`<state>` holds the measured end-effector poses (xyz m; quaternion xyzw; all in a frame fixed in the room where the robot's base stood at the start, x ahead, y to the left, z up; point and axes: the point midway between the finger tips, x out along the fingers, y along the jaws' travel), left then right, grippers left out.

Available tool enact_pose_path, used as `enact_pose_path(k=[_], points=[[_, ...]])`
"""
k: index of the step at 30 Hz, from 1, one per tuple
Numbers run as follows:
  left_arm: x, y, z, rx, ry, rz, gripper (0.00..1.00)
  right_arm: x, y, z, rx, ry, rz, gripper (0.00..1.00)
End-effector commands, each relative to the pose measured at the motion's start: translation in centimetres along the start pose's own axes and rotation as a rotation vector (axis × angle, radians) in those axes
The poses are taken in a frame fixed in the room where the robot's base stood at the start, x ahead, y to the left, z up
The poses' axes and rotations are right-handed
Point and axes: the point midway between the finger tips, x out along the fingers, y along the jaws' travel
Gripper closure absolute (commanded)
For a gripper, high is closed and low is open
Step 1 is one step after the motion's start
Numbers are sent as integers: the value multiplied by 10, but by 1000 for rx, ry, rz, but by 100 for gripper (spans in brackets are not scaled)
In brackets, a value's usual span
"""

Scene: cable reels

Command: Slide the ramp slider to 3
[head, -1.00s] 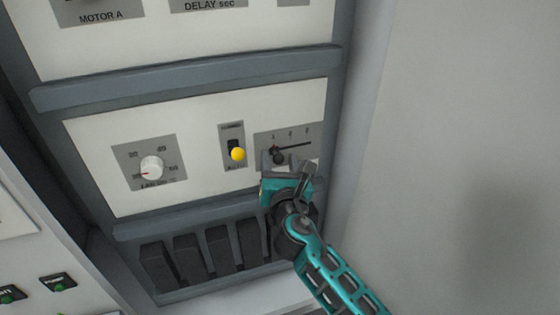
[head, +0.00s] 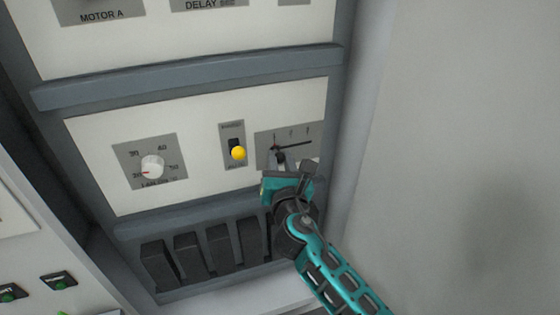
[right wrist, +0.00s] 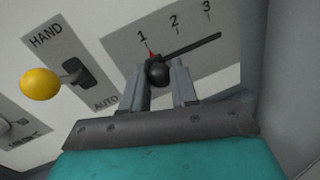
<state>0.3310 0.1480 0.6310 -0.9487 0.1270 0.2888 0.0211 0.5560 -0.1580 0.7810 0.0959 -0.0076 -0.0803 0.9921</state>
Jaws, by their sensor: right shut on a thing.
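The ramp slider is a black knob (right wrist: 157,73) at the left end of a dark straight slot (right wrist: 195,45), on a grey plate (right wrist: 120,52) marked 1, 2 and 3. A small red pointer (right wrist: 151,53) on it stands at 1. In the head view the plate (head: 300,134) is at the right of the white panel, with the knob at its lower left. My right gripper (head: 280,161) comes from below, its fingers (right wrist: 160,85) on either side of the knob and shut on it. My left gripper is not in view.
A yellow-ended toggle (head: 238,153) marked HAND and AUTO juts out just left of the slider. A white dial (head: 152,167) is further left. A grey ledge (head: 190,222) and several dark blocks (head: 188,258) lie below. A pale wall (head: 450,150) stands right.

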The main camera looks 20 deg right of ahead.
Motion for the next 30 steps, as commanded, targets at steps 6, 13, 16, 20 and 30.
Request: enact_pose_path(k=[6, 13, 16, 20, 30], points=[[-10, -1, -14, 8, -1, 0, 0, 9, -42, 12, -9, -2, -4, 100], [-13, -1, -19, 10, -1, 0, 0, 16, -78, 17, -3, -2, -2, 100], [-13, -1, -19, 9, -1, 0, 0, 17, -82, 17, 0, -2, -3, 100], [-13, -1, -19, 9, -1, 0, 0, 17, -82, 17, 0, -3, -5, 100], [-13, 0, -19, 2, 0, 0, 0, 17, -83, 17, -1, -3, -7, 50]])
